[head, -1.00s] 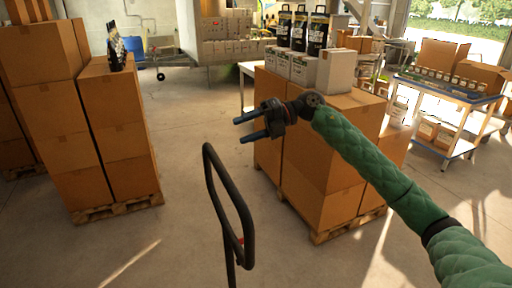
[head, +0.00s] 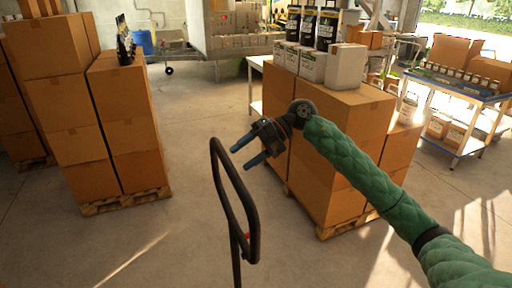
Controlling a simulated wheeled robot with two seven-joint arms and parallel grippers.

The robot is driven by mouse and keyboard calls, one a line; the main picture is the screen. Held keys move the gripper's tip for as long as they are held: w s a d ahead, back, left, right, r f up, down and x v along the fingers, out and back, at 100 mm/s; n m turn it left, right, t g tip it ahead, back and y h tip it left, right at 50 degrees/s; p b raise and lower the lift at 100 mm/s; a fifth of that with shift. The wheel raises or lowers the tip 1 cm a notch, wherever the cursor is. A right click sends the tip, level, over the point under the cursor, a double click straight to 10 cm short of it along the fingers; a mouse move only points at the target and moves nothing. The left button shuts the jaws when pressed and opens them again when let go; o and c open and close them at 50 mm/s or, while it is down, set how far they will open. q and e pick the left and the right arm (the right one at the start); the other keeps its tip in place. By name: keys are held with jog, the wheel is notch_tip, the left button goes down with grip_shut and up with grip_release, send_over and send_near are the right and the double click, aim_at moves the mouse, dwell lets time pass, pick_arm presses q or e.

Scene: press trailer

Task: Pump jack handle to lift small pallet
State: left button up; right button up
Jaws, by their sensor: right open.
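The black jack handle (head: 222,190) is an upright loop on a shaft in the lower middle of the head view, with a small red part (head: 247,236) at its lower right. My right gripper (head: 240,156) is open and empty, its two blue fingers pointing left and a little down. In the picture it lies just right of the top of the loop; I see no contact. The jack's lower body and forks are out of view. The small pallet cannot be told apart for certain; pallets show under both box stacks. My left gripper is not in view.
Stacked cartons on a wooden pallet (head: 125,203) stand at the left. Another carton stack (head: 330,110) stands behind my right arm, with white boxes and black bags on top. A cart (head: 455,95) is at the far right. Open concrete floor lies between the stacks.

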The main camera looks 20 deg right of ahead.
aim_at(229, 167)
jog(key=b+x, duration=0.1)
jog(key=x, duration=0.3)
jog(key=shift+a+f, duration=0.45)
jog(key=shift+a, duration=0.3)
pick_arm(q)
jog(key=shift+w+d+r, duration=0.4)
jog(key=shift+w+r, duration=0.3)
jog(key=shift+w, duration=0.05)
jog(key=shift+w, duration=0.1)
pick_arm(e)
grip_shut()
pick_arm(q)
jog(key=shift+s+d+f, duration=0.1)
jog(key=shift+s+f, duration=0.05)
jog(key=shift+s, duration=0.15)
